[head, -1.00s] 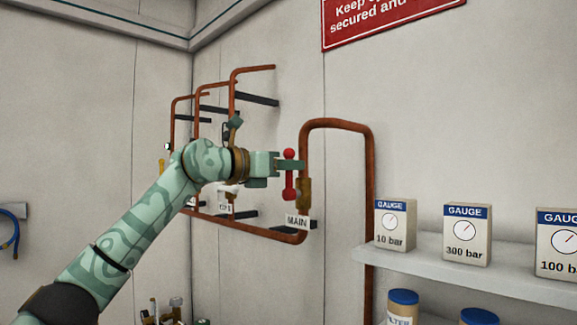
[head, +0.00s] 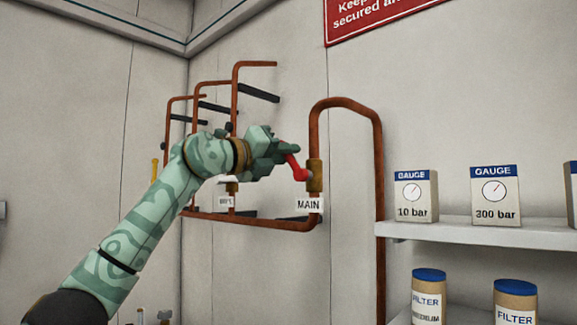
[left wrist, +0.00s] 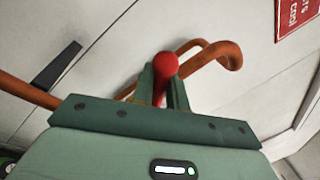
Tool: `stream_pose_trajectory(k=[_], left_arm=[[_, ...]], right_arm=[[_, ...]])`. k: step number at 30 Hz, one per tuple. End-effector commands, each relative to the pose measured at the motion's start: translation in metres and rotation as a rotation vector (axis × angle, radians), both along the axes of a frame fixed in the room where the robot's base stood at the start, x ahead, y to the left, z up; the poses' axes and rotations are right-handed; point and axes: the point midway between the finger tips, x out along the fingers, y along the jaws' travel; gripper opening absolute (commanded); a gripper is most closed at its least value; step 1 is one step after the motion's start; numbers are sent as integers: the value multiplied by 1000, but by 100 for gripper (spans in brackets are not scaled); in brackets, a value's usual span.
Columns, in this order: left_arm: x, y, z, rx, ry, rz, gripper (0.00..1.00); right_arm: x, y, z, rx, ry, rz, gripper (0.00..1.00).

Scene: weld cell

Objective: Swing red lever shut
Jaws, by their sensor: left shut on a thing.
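The red lever (head: 296,168) sits on the brass valve body (head: 315,176) of the copper pipe above the MAIN label (head: 309,204). It tilts up and to the left from its pivot. My left gripper (head: 289,150) is shut on the lever's outer end. In the left wrist view the lever's round red knob (left wrist: 165,64) shows between the two green fingers (left wrist: 162,88). My right gripper is in neither view.
More copper pipes (head: 236,95) with dark brackets run along the wall to the left. A shelf (head: 450,229) with gauge boxes (head: 415,196) stands to the right, with filter jars (head: 428,295) below it. A red sign (head: 385,18) hangs above.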

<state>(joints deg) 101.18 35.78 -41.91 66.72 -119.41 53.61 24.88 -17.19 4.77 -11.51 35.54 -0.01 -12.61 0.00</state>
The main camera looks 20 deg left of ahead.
Motion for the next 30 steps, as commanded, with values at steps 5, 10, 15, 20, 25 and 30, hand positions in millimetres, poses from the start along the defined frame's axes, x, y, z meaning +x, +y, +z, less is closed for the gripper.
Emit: stream_pose_trajectory(k=[5, 10, 15, 20, 25, 30], left_arm=[[2, 7, -13, -159, 53, 1, 0], [4, 13, -22, -311, 106, 1, 0], [6, 17, -30, -460, 157, 0, 0], [7, 19, -38, -585, 201, 1, 0], [7, 20, -43, -693, 240, 0, 0], [7, 20, -47, -767, 268, 1, 0]], right_arm=[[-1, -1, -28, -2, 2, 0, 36], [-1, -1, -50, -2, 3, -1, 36], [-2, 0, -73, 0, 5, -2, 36], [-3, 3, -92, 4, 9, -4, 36], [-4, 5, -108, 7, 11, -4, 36], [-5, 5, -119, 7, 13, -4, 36]])
